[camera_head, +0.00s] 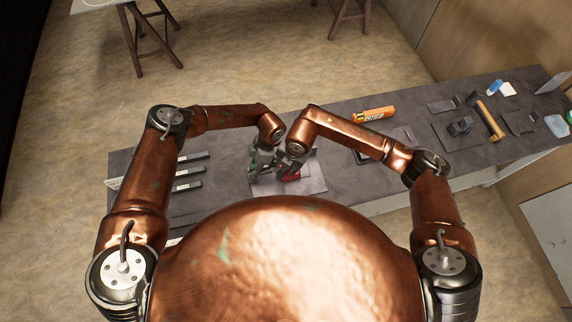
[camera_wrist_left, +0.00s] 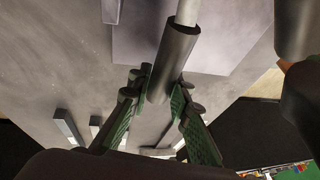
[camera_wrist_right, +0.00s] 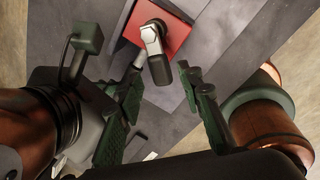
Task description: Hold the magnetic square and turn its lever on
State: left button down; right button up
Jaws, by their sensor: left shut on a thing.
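The magnetic square has a red face (camera_wrist_right: 178,32) in the right wrist view, and a small red patch (camera_head: 291,174) of it shows in the head view. Its lever (camera_wrist_right: 155,45) has a silver hub and a short black grip. My right gripper (camera_wrist_right: 165,88) is open, its fingers apart on either side of the black grip's end. My left gripper (camera_wrist_left: 157,98) is shut on a dark cylindrical handle (camera_wrist_left: 172,60) with a pale rod at its far end. How this handle joins the square is hidden. In the head view the left gripper (camera_head: 264,163) is beside the right one.
A pale plate (camera_head: 310,184) lies under the grippers on the long grey bench (camera_head: 345,108). Several dark bars (camera_head: 188,172) lie to the left. The two wrists are close together.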

jog(key=shift+x, duration=1.5)
grip_shut()
